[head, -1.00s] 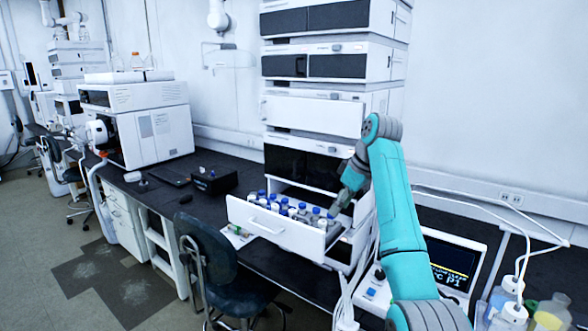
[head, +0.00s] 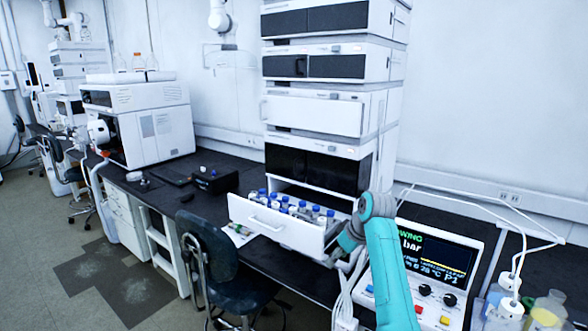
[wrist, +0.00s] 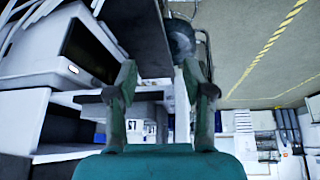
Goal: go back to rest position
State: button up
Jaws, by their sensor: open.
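My gripper (wrist: 160,85) shows in the wrist view with its two green fingers spread apart and nothing between them. In the head view my teal arm reaches up from the bottom and bends at a grey joint beside the open drawer. The gripper itself is mostly hidden there behind the arm and the drawer's right end. The white drawer (head: 262,226) is pulled out of the chromatography stack (head: 315,116) and holds several blue-capped bottles (head: 300,207).
A control box with a lit screen (head: 437,258) stands right of the stack, with cables (head: 350,290) near my arm. A dark chair (head: 222,262) stands in front of the bench. Bottles (head: 548,310) stand at the lower right. Floor (head: 90,270) is open at left.

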jog(key=s+f+m+t, duration=0.1)
jog(key=s+f, duration=0.2)
jog(key=f, duration=0.5)
jog(key=s+d+f+m+t, duration=0.1)
jog(key=s+f, duration=0.3)
jog(key=f, duration=0.3)
jog(key=s+f+m, duration=0.1)
jog(key=s+f, duration=0.2)
jog(key=f, duration=0.5)
jog(key=s+d+f+m+t+h, duration=0.1)
jog(key=s+f+t, duration=0.1)
jog(key=s+f, duration=0.65)
jog(key=s+d+f+m+t+h, duration=0.1)
jog(key=s+d+f+m, duration=0.15)
jog(key=s, duration=1.05)
jog(key=s+r+m+t+h, duration=0.1)
jog(key=s+r+t, duration=0.15)
jog(key=s, duration=0.85)
jog(key=s+r+t, duration=0.1)
jog(key=s+r, duration=0.2)
jog(key=s, duration=0.8)
jog(key=s+d+r+m+t, duration=0.1)
jog(key=s+r+t, duration=0.1)
jog(key=s+r, duration=1.3)
notch_tip(320, 180, up, 2)
jog(key=shift+d+r, duration=0.1)
jog(key=shift+d, duration=0.05)
